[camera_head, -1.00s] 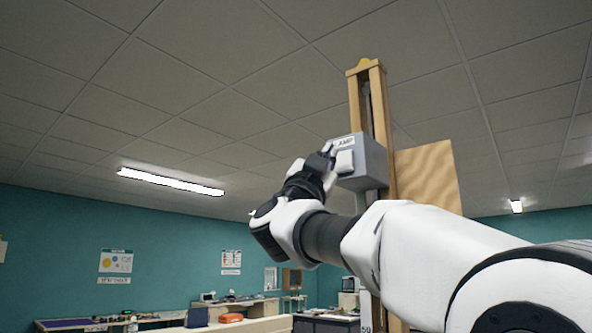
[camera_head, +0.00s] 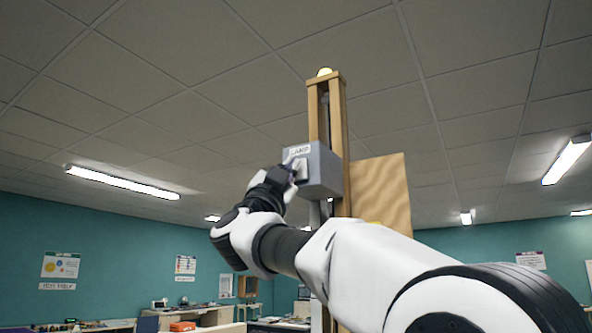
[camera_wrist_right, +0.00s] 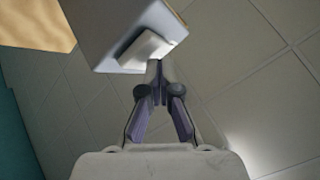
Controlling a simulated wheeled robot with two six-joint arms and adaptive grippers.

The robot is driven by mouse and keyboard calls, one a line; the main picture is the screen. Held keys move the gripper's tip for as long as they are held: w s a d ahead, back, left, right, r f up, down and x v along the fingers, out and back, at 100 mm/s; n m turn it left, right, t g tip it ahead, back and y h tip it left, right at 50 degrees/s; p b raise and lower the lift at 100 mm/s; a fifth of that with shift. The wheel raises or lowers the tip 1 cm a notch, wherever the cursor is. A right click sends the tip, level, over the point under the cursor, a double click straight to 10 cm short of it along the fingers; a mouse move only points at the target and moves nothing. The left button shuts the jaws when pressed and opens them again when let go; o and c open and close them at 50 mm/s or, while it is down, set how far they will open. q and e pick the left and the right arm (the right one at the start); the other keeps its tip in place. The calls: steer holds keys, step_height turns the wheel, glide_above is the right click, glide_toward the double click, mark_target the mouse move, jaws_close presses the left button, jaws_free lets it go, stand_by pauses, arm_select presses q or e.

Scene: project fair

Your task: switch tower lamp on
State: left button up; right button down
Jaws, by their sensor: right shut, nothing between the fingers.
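A wooden tower (camera_head: 339,125) rises on the right of centre in the head view, with a small pale yellow lamp (camera_head: 324,72) on top that looks bright. A grey box (camera_head: 324,171) labelled LAMP is fixed to the tower. Its white rocker switch (camera_head: 301,172) faces left and also shows in the wrist view (camera_wrist_right: 146,51). My right gripper (camera_head: 289,171) is shut and empty. In the wrist view its joined fingertips (camera_wrist_right: 157,66) are at the switch's edge, seemingly touching it. My left gripper is not in view.
A wooden panel (camera_head: 382,190) is beside the tower on the right. Benches with several items, including an orange case (camera_head: 183,326), stand far back along the teal wall (camera_head: 120,265). The air left of the box is clear.

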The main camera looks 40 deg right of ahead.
steer(key=shift+a, duration=0.1)
steer(key=shift+w+d, duration=0.1)
steer(key=shift+d, duration=0.35)
stand_by(0.4)
steer(key=shift+a, duration=0.4)
steer(key=s+a, duration=0.2)
steer(key=a, duration=0.3)
steer(key=shift+s+a+b, duration=0.25)
steer(key=shift+s+b, duration=0.05)
steer(key=shift+b, duration=0.1)
steer(key=shift+d, duration=0.1)
